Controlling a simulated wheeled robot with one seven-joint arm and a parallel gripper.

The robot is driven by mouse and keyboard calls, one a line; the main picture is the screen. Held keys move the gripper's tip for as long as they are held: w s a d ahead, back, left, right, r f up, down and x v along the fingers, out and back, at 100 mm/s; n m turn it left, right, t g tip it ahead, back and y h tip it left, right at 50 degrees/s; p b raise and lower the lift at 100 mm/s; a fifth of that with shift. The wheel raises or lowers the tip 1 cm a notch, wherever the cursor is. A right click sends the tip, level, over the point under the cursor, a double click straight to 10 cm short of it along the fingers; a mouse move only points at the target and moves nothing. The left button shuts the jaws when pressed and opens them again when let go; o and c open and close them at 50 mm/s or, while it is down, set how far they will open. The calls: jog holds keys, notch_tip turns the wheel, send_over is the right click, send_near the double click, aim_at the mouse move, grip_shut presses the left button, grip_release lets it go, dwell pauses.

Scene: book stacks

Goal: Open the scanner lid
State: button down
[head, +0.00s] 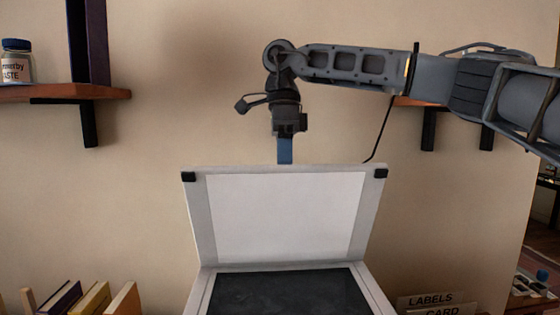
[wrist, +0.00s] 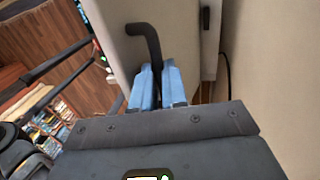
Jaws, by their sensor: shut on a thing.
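The scanner lid (head: 285,215) stands raised, close to upright, with its white inner face towards the head camera. The scanner's dark glass bed (head: 290,293) is uncovered below it. My gripper (head: 285,160) is at the middle of the lid's top edge, coming down from above and behind it. In the wrist view, its blue fingers (wrist: 159,88) are shut on a dark bent handle (wrist: 146,38) on the lid's pale outer side (wrist: 112,50). The fingertips are hidden behind the lid in the head view.
A left wall shelf (head: 60,91) holds a jar (head: 16,65). Books (head: 90,298) stand at the lower left. Boxes marked labels and card (head: 440,303) are at the lower right. The wall is close behind the lid. A dark cord (head: 381,130) hangs behind my arm.

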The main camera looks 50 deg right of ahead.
jog(key=shift+w+d+f, duration=0.15)
jog(key=shift+d+f, duration=0.05)
jog(key=shift+f, duration=0.15)
jog(key=c, duration=1.6)
grip_release()
jog(key=shift+o, duration=0.7)
jog(key=shift+w+d+f, duration=0.1)
jog(key=o, duration=0.3)
jog(key=shift+r, duration=0.25)
notch_tip(320, 180, up, 7)
jog(key=w+d, duration=0.1)
jog(key=shift+r, duration=0.15)
